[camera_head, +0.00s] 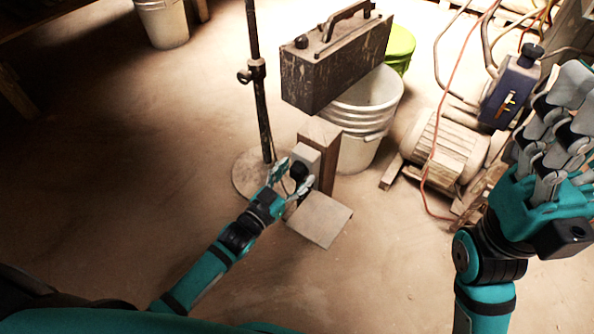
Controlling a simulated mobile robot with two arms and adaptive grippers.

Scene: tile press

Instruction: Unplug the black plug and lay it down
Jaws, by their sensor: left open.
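The black plug (298,171) sits at the front of a light grey socket box (305,155) on a wooden post (322,136). My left gripper (291,177) is open, with one finger on each side of the plug. I cannot tell whether the fingers touch it. A flat, tan board (320,219) is in front of the post, below the plug. My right gripper (562,118) is raised at the right edge, close to the camera and away from the plug. Its fingers overlap, so its opening is unclear.
A dark pole (258,105) on a round base stands just left of the post. A dark metal case (335,62), a white bucket (368,112) and a green bucket (400,47) are behind it. A motor machine (445,147) with cables stands to the right.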

